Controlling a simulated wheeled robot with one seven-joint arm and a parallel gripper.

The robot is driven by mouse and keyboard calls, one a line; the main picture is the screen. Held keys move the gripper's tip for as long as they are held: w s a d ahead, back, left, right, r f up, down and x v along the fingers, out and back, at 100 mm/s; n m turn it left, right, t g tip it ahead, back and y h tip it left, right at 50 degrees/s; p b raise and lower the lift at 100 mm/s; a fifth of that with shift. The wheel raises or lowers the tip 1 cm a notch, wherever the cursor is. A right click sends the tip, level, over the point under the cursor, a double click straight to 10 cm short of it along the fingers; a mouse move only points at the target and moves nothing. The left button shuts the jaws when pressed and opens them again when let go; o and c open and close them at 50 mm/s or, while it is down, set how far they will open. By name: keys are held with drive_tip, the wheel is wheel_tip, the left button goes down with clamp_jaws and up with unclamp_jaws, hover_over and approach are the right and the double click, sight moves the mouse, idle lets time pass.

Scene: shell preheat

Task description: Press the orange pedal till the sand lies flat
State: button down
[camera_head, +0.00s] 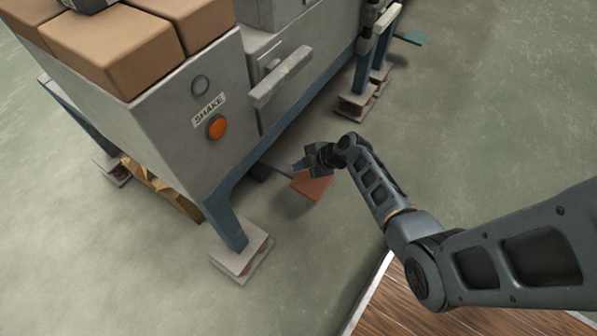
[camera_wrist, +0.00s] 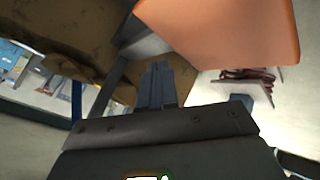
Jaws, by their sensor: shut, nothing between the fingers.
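The orange pedal (camera_head: 311,187) sticks out low from under the grey machine, close to the floor. In the wrist view its orange face (camera_wrist: 222,30) fills the upper right, close to the camera. My gripper (camera_head: 298,166) is at the pedal's far edge in the head view, pointing left toward the machine. In the wrist view its fingers (camera_wrist: 158,84) are together and empty, left of and below the pedal in the picture. I cannot tell whether my gripper touches the pedal. No sand shows in either view.
The grey machine (camera_head: 165,125) has a round orange button (camera_head: 217,127) under a "SHAKE" label (camera_head: 208,110) and a bar handle (camera_head: 281,77). A blue leg (camera_head: 228,215) stands on a pale foot pad left of the pedal. Brown blocks (camera_head: 135,50) lie on top.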

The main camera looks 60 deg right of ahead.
sight(301, 173)
drive_tip(key=shift+f+b, duration=0.4)
drive_tip(key=shift+b, duration=0.05)
drive_tip(key=shift+s+f, duration=0.15)
drive_tip(key=shift+f, duration=1.5)
idle(1.6)
drive_tip(key=shift+s+f, duration=0.25)
drive_tip(key=shift+f, duration=0.75)
idle(0.8)
drive_tip(key=shift+r, duration=0.15)
drive_tip(key=shift+a+r+p, duration=0.15)
drive_tip(key=shift+r+p, duration=1.5)
drive_tip(key=shift+r, duration=0.35)
drive_tip(key=shift+w+r+p, duration=0.2)
drive_tip(key=shift+r+p, duration=0.2)
drive_tip(key=shift+r, duration=0.45)
drive_tip(key=shift+w+r, duration=0.1)
drive_tip(key=shift+w+r+p, duration=0.15)
drive_tip(key=shift+r+p, duration=1.55)
drive_tip(key=shift+r, duration=0.75)
